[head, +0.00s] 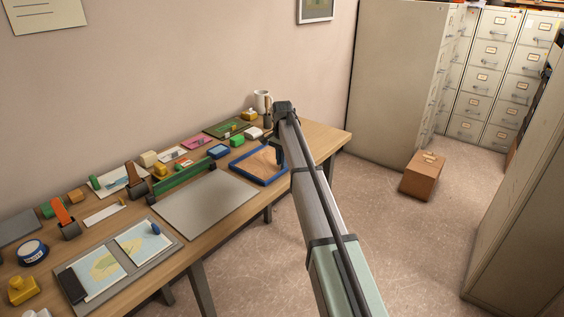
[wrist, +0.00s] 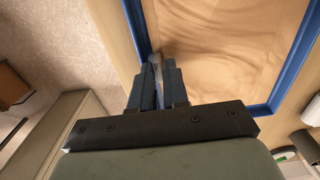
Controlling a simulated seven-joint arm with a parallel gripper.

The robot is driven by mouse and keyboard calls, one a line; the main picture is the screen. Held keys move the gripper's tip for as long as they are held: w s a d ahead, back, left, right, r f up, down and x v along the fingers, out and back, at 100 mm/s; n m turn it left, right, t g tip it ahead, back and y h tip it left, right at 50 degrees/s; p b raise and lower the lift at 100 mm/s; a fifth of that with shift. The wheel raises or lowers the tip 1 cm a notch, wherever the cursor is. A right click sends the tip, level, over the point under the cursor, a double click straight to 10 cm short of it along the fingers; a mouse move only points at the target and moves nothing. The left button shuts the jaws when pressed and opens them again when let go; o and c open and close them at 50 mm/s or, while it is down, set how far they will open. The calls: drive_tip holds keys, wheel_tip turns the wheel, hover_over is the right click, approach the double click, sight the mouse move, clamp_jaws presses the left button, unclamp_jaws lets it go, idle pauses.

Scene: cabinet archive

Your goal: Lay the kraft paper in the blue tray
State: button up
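The blue tray (head: 234,165) lies on the desk toward its right end. Its blue rim (wrist: 295,62) frames a brown, wavy-patterned surface (wrist: 215,45) in the wrist view. This looks like the kraft paper lying inside the tray, though I cannot tell it surely from a tray floor. My gripper (head: 280,160) points down at the tray's right side in the head view. In the wrist view my gripper (wrist: 158,62) is over the tray's rim, with its fingers close together. A thin pale strip shows between them; I cannot tell whether they grip anything.
A grey mat (head: 205,204) lies left of the tray. A white mug (head: 262,100) and several small items line the desk's back. A map board (head: 168,258) lies at the near left. A cardboard box (head: 420,178) stands on the floor by the filing cabinets (head: 490,80).

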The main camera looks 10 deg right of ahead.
drive_tip(key=shift+o, duration=0.6)
drive_tip(key=shift+s+d+r, duration=0.15)
drive_tip(key=shift+d+r, duration=0.05)
drive_tip(key=shift+r, duration=0.3)
drive_tip(key=shift+a+r, duration=0.15)
drive_tip(key=shift+r, duration=2.6)
wheel_tip(320, 180, up, 14)
drive_tip(key=shift+f, duration=0.15)
